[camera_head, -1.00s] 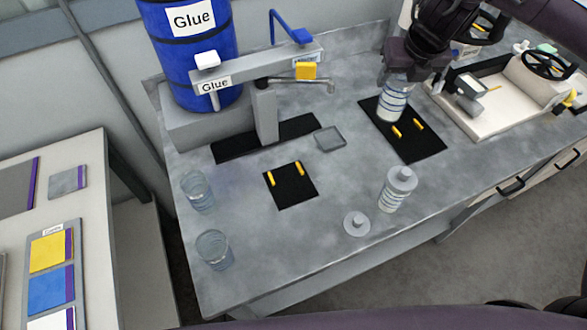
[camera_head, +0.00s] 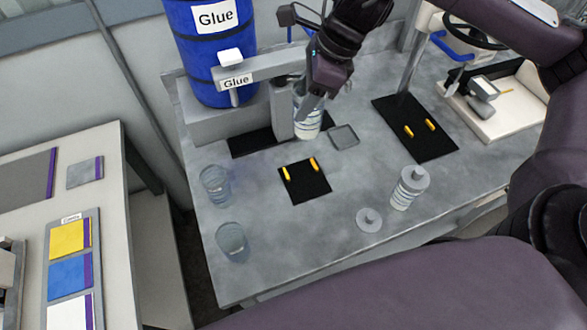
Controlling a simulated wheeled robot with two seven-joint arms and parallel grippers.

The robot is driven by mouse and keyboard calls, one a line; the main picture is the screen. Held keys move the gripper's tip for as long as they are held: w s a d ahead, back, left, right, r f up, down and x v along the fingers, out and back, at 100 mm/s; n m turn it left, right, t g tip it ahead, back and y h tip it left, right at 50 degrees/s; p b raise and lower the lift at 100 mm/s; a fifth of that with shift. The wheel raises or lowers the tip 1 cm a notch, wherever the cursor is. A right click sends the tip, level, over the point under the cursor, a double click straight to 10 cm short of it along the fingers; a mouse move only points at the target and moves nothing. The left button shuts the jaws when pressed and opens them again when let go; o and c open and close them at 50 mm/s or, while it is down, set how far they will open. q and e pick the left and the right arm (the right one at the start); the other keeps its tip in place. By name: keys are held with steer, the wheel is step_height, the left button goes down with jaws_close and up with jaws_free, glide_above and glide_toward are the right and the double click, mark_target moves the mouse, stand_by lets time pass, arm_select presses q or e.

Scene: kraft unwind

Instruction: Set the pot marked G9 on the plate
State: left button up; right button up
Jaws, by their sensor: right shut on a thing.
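My right gripper (camera_head: 312,97) is shut on a clear pot (camera_head: 308,127) with pale bands. It holds the pot upright near the glue dispenser's post, above or close to the bench; I cannot tell the gap. No G9 mark is legible on it. A small grey square plate (camera_head: 344,137) lies just right of and below the held pot. A black mat (camera_head: 304,187) with two yellow pegs lies nearer the front. Another banded pot with a grey lid (camera_head: 409,188) stands at the right front. My left gripper is not in view.
The blue Glue drum (camera_head: 213,55) and its dispenser arm (camera_head: 268,67) stand behind. Two clear cups (camera_head: 215,184) are at the left, a loose grey lid (camera_head: 369,219) at the front. A second black mat (camera_head: 415,127) with yellow pegs is empty.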

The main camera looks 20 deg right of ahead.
step_height(320, 180, down, 19)
steer(key=b, duration=0.5)
steer(key=shift+d, duration=0.1)
steer(key=shift+f+b, duration=0.1)
steer(key=shift+b, duration=0.3)
steer(key=o, duration=1.3)
